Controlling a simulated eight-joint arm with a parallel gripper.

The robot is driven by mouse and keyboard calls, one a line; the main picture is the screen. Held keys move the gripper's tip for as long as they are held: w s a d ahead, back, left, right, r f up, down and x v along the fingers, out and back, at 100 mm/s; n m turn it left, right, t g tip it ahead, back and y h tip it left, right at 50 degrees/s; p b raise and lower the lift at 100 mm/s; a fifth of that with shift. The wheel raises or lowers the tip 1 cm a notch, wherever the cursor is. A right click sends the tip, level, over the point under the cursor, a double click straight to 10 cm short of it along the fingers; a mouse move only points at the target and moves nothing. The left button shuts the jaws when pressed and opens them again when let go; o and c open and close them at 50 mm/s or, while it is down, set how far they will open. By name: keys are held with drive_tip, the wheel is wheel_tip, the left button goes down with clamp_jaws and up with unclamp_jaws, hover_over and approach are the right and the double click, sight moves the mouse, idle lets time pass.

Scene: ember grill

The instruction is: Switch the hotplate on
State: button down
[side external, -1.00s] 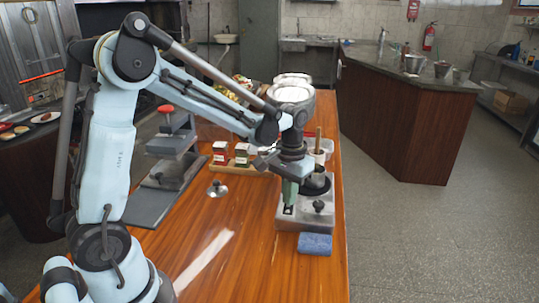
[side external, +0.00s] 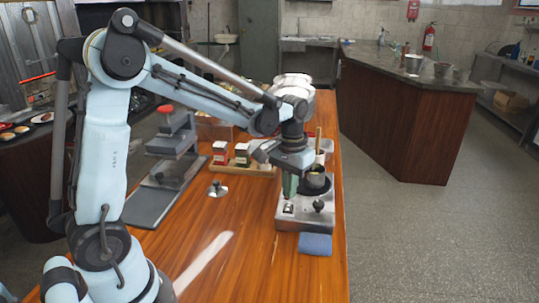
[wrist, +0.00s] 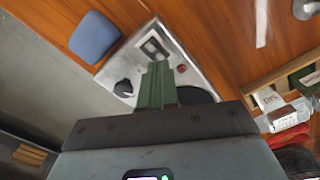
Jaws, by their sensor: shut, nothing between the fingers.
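The hotplate (side external: 305,222) is a metal box near the right edge of the wooden counter. Its control panel shows in the wrist view (wrist: 178,47), with a rocker switch (wrist: 152,47), a small red indicator (wrist: 181,68) and a black knob (wrist: 124,89). I cannot tell whether the indicator is lit. The switch (side external: 288,208) also shows in the side view, just below my gripper. My gripper (side external: 290,194) points down with its green fingers together and empty, a little above the panel. In the wrist view the fingers (wrist: 157,68) end near the switch and hide part of the panel.
A pot (side external: 316,181) stands on the hotplate's far part. A blue sponge (side external: 316,244) lies at its near side. A lid (side external: 217,190), a wooden rack with boxes (side external: 242,158) and a press (side external: 172,145) are to the left. The counter's front is clear.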

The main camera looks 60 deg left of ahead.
sight(288, 207)
drive_tip(key=shift+r, duration=2.2)
drive_tip(key=shift+s, duration=0.1)
drive_tip(key=s+d+m+t, duration=0.1)
drive_tip(key=s+d+t, duration=0.1)
drive_tip(key=s, duration=0.3)
drive_tip(key=s+d+r+m+t, duration=0.1)
drive_tip(key=s+d+m+t, duration=0.1)
drive_tip(key=s+t, duration=0.3)
drive_tip(key=shift+d+r, duration=0.2)
drive_tip(key=shift+d, duration=0.25)
